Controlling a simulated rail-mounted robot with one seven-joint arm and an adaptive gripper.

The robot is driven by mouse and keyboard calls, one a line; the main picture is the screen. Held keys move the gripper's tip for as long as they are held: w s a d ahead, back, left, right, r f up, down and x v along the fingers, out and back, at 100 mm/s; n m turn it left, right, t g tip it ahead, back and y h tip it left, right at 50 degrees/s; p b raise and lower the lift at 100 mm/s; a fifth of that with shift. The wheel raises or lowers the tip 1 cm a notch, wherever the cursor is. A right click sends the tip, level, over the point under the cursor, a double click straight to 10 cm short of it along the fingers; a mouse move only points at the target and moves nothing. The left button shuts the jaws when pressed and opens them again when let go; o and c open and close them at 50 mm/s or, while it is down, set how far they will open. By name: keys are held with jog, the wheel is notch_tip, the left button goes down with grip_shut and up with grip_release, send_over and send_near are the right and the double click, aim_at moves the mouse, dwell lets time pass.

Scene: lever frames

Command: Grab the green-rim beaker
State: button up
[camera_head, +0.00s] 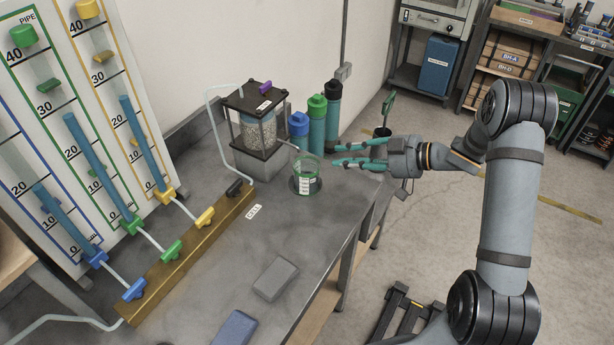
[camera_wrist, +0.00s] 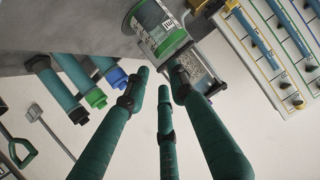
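The green-rim beaker (camera_head: 307,178) is clear glass with a white label and stands upright on the grey bench, on a dark round spot, near the right edge. It also shows in the wrist view (camera_wrist: 156,30) at the top, beyond the fingertips. My gripper (camera_head: 336,155) is just to the right of the beaker in the head view, reaching in from beyond the bench edge. Its teal fingers are spread apart and empty in the wrist view (camera_wrist: 162,80). The fingers do not enclose the beaker; whether any fingertip touches it I cannot tell.
Bottles with blue (camera_head: 298,124) and green caps (camera_head: 317,110) stand close behind the beaker. A pebble-filled cell rig (camera_head: 258,130) is to its left. A brass valve block (camera_head: 190,254) and tall tube panel (camera_head: 85,120) lie farther left. The bench front holds a grey block (camera_head: 275,278).

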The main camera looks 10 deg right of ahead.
aim_at(307, 176)
jog(key=p+x, duration=0.1)
jog(key=x, duration=0.7)
jog(key=shift+f+p, duration=0.1)
jog(key=shift+p, duration=0.25)
grip_shut()
dwell(0.5)
